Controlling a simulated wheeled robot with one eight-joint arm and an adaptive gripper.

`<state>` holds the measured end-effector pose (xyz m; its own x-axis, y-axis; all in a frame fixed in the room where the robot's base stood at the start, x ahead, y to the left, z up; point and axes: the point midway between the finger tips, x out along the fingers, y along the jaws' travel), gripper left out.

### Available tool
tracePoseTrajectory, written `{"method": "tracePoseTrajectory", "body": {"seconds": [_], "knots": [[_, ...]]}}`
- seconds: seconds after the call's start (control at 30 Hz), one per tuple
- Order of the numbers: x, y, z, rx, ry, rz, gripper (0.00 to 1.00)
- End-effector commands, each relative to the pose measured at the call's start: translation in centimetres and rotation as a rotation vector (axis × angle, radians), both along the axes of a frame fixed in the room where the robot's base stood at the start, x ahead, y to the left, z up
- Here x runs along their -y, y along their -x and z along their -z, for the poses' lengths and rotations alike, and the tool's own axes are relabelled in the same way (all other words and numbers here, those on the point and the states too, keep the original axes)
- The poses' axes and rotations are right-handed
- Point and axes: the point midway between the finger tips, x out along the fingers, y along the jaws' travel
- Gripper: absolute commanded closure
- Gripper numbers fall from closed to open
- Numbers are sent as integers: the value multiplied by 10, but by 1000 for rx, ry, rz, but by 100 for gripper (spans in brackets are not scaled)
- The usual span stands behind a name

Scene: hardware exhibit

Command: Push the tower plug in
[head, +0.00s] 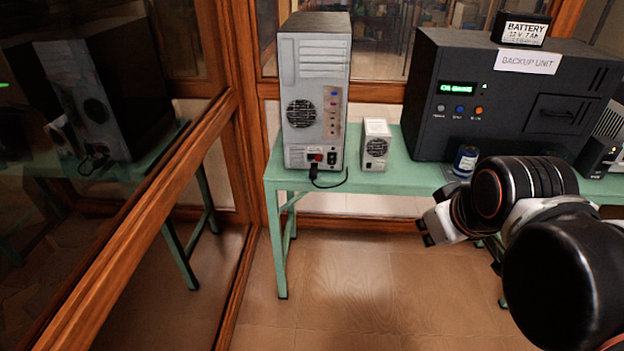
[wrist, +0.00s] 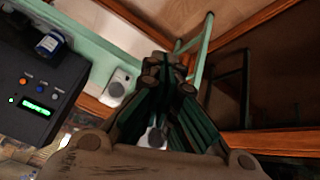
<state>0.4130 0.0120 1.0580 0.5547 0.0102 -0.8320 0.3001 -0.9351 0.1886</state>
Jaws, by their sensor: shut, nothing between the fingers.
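The grey computer tower (head: 315,100) stands at the left end of the green table (head: 400,182), its rear panel facing me. A black plug (head: 313,171) with a cable sits at the tower's lower rear, beside a red switch (head: 316,157). How deep the plug sits in its socket I cannot tell. My gripper (head: 428,228) is right of the tower, in front of the table and apart from the plug. In the wrist view my gripper (wrist: 166,65) is shut and empty. Its fingers cover the middle of that view; the plug cannot be made out there.
A small white box (head: 375,145) stands right of the tower; it also shows in the wrist view (wrist: 122,85). A blue can (head: 465,161) and the black backup unit (head: 500,100) stand farther right. A wood-framed glass wall (head: 150,190) runs along the left. Floor before the tower is clear.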

Motion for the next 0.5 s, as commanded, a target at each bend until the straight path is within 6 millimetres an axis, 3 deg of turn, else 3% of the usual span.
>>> {"method": "tracePoseTrajectory", "body": {"seconds": [0.17,0.5], "knots": [[-10,-34,-19,-16,118,-189,100],[-50,-138,-41,-57,455,-770,100]]}}
